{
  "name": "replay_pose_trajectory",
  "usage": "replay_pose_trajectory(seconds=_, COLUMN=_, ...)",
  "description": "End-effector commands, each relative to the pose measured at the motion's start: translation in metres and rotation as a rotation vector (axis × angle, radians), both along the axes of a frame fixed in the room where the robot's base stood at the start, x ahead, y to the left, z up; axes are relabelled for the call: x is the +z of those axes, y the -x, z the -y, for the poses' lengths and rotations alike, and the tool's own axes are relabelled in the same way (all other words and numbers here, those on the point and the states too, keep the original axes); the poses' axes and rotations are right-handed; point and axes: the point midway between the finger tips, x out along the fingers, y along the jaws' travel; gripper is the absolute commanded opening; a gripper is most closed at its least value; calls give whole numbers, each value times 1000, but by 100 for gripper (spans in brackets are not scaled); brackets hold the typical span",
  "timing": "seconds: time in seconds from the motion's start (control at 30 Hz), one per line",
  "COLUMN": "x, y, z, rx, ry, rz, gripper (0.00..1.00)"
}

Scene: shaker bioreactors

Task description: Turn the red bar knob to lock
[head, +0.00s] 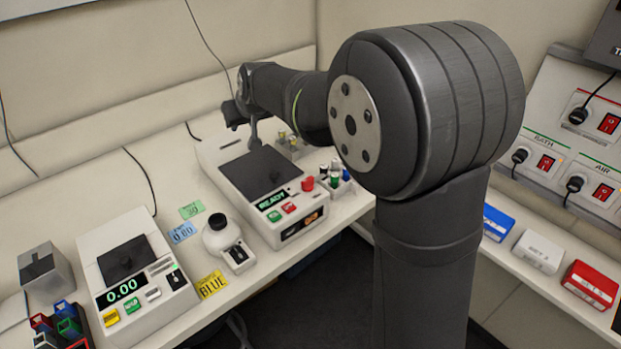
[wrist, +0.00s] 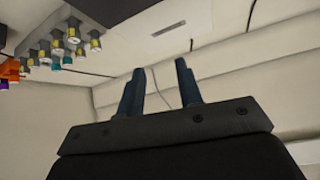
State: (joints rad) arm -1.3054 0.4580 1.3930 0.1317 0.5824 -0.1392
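A small red knob (head: 308,184) sits at the right front of the white device with the READY display (head: 272,199). It is too small for me to tell its bar shape or which way it points. My gripper (head: 236,117) is above the back of this device, well away from the knob and partly hidden by its own wrist. In the wrist view my gripper's two dark fingers (wrist: 160,88) stand apart with nothing between them. The red knob is not recognisable in the wrist view.
Capped vials stand in a rack (wrist: 27,60) at the wrist view's upper left. A small white instrument (head: 222,240) and a 0.00 scale (head: 133,268) stand left of the READY device. My arm hides the bench's right part. Blue, white and red boxes (head: 590,286) lie on the right bench.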

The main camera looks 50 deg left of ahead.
Motion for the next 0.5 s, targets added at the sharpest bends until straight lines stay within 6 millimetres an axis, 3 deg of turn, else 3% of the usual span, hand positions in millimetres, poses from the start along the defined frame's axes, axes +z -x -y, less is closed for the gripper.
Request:
replay_pose_trajectory(seconds=0.17, x=14, y=-16, z=29, rx=-214, ry=115, rz=-175, gripper=34)
replay_pose_trajectory(seconds=0.5, x=60, y=-45, z=123, rx=-901, ry=403, rz=-495, gripper=34)
